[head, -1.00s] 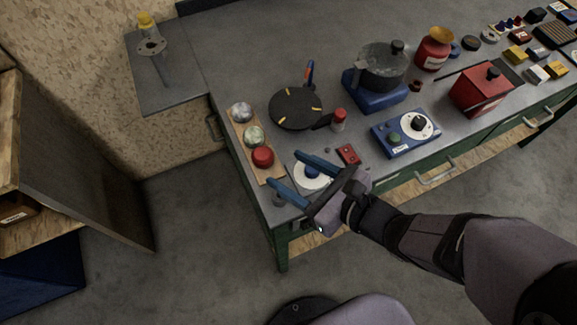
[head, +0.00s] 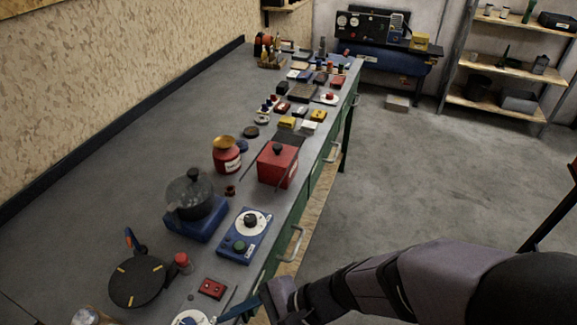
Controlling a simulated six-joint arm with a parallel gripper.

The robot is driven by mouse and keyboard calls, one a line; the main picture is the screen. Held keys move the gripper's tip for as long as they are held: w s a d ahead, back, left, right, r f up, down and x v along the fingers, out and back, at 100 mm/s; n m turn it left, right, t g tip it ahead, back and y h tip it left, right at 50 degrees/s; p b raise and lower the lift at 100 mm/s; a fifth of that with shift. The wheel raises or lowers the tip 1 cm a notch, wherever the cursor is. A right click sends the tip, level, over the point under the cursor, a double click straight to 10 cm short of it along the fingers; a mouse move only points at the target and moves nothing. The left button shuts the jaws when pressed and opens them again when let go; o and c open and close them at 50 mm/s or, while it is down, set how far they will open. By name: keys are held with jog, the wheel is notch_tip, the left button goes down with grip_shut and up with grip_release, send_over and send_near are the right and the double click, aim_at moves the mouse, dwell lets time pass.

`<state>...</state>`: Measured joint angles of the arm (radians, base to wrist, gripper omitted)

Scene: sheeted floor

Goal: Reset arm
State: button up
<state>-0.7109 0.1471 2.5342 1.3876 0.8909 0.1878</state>
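My gripper (head: 240,306) is at the bottom edge of the head view, over the near front edge of the bench (head: 110,190). Its blue fingers are partly cut off by the frame. They look spread apart, and I see nothing held between them. My arm reaches in from the lower right. A white round dial (head: 190,318) lies just left of the fingers, and a small red box (head: 213,288) lies close by; I cannot tell the height of the gripper above them.
A black pan (head: 138,283), a pot (head: 192,192) on a blue base, a blue dial box (head: 246,236) and a red box (head: 277,164) stand along the bench. Several small items crowd its far end. The floor (head: 430,170) to the right is mostly clear.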

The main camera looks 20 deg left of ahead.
jog(key=w+d+n+t+h+p, duration=0.2)
jog(key=w+d, duration=0.4)
jog(key=d, duration=1)
jog(key=w+d+r+n+t+h+p, duration=0.1)
jog(key=w+d+n+t+h, duration=0.2)
jog(key=d, duration=1.4)
jog(key=w+n+h, duration=0.2)
jog(key=w+h, duration=0.2)
jog(key=shift+p, duration=0.4)
